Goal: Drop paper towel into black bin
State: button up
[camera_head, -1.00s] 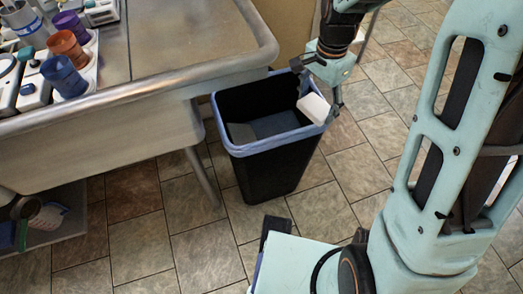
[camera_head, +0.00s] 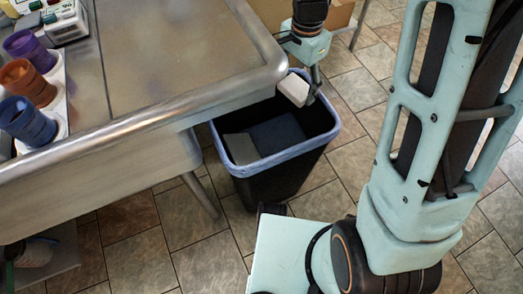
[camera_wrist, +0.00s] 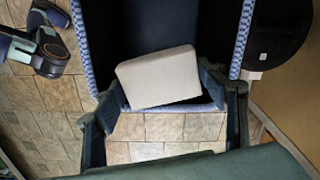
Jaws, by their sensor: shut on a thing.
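The paper towel is a white, block-like folded stack (camera_head: 294,89), also large in the middle of the wrist view (camera_wrist: 158,77). My gripper (camera_head: 305,88) is shut on it, with one finger at each side in the wrist view (camera_wrist: 170,95). The black bin (camera_head: 285,182) stands on the floor beside the table, with a blue liner folded over its rim. In the head view the towel appears over the bin's far right part; in the wrist view it overlaps the bin's opening and one rim edge (camera_wrist: 242,35). The exact height above the rim is unclear.
A metal table (camera_head: 150,75) with a raised edge stands at the left, close to the bin and my gripper. Purple, orange and blue cups (camera_head: 27,122) stand on it. A cardboard-coloured box (camera_head: 340,14) is behind. Tiled floor (camera_head: 345,165) is open to the right.

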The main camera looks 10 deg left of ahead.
notch_tip(320, 180, down, 6)
jog(key=b, duration=0.4)
jog(key=shift+r, duration=0.1)
jog(key=o, duration=1.2)
notch_tip(320, 180, up, 8)
jog(key=shift+f, duration=0.2)
